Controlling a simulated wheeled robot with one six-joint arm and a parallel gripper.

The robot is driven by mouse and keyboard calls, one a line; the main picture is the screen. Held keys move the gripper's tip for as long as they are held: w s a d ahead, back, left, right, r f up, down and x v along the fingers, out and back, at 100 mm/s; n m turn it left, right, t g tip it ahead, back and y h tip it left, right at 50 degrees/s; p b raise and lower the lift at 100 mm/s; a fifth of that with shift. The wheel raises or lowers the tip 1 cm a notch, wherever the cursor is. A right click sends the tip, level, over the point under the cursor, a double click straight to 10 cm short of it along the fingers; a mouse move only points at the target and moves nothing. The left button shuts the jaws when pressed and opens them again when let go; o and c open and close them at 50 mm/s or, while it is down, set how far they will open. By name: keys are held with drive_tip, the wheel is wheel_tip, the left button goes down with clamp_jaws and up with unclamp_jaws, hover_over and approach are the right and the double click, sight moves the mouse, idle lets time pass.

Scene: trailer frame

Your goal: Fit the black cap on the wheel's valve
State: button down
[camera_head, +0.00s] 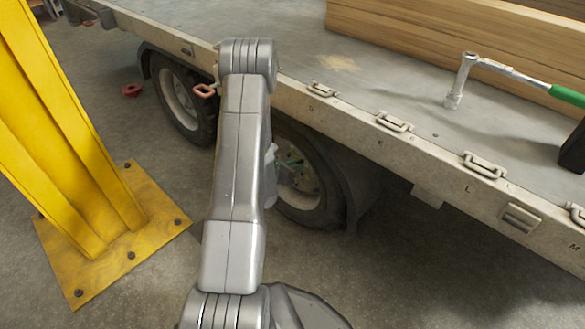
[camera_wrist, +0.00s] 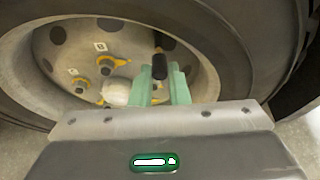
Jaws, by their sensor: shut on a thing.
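The wheel's pale rim (camera_wrist: 30,60) and dark tyre (camera_wrist: 235,50) fill most of the wrist view. My gripper (camera_wrist: 162,78) has pale green fingers and reaches in front of the rim's lower right part. It is shut on the black cap (camera_wrist: 160,66), a small dark cylinder standing up between the fingertips. I cannot make out the valve, nor whether the cap touches anything on the wheel. In the head view the same wheel (camera_head: 313,207) is under the trailer's edge, partly behind my arm. My green fingertips (camera_head: 290,164) show small in front of its rim.
Yellow pointers (camera_wrist: 120,62) sit on wheel nuts beside a pale rounded hub (camera_wrist: 116,92). A second wheel (camera_head: 180,97) stands to the left. The trailer deck (camera_head: 400,85) holds a wrench (camera_head: 510,71) and timber (camera_head: 450,30). A yellow post (camera_head: 65,130) stands at left.

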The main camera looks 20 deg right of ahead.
drive_tip(key=shift+w+d, duration=0.3)
drive_tip(key=shift+d, duration=0.4)
drive_tip(key=c, duration=1.2)
unclamp_jaws()
drive_tip(key=shift+s, duration=0.1)
drive_tip(key=shift+c, duration=0.2)
